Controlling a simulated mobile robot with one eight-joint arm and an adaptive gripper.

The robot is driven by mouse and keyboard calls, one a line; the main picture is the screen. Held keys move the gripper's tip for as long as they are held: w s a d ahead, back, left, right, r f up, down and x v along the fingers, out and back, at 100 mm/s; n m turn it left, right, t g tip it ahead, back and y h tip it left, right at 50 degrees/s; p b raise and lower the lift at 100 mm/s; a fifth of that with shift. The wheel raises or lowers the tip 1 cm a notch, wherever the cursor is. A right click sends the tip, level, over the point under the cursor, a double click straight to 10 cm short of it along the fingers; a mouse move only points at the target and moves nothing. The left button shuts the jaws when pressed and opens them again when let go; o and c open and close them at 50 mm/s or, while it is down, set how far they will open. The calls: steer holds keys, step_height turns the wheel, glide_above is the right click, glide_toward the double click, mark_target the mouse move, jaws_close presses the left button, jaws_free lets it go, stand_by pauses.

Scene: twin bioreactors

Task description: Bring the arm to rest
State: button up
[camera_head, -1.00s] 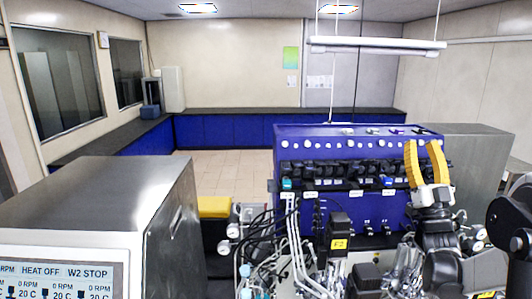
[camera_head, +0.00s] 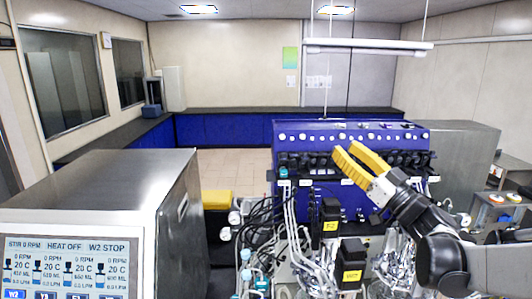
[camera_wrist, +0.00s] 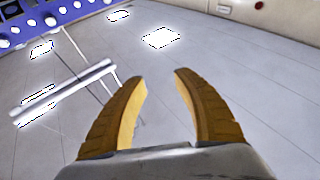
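My gripper (camera_head: 352,156) has two yellow fingers and is in the right half of the head view, in front of the blue bioreactor panel (camera_head: 300,133). Its fingers point up and to the left. In the wrist view my gripper (camera_wrist: 160,90) shows its fingertips well apart with nothing between them. The wrist view faces the ceiling (camera_wrist: 240,80), with the blue panel at its upper left corner. My dark and grey arm comes in from the lower right of the head view.
Tubes, cables and bottles crowd the bench below the panel. A steel cabinet (camera_head: 105,190) with a screen (camera_head: 68,268) stands at the left. Another steel box (camera_head: 455,155) stands behind my arm. A lamp (camera_head: 368,46) hangs above. Clear floor (camera_head: 232,163) lies toward the back.

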steer(key=s+a+f+m+g+h, duration=0.2)
steer(key=s+a+f+g+h, duration=0.2)
steer(key=s+a+f+g, duration=0.7)
steer(key=s+d+f+m+h, duration=0.3)
steer(key=s+d+f+h, duration=0.15)
steer(key=s+f, duration=0.35)
steer(key=s+d+f+m+h, duration=0.2)
steer(key=s+d+f+h, duration=0.3)
steer(key=s, duration=0.5)
step_height(320, 180, down, 39)
steer(key=b, duration=3.8)
steer(key=shift+w+d+r+y, duration=0.15)
steer(key=shift+r+y, duration=0.05)
steer(key=shift+y, duration=0.25)
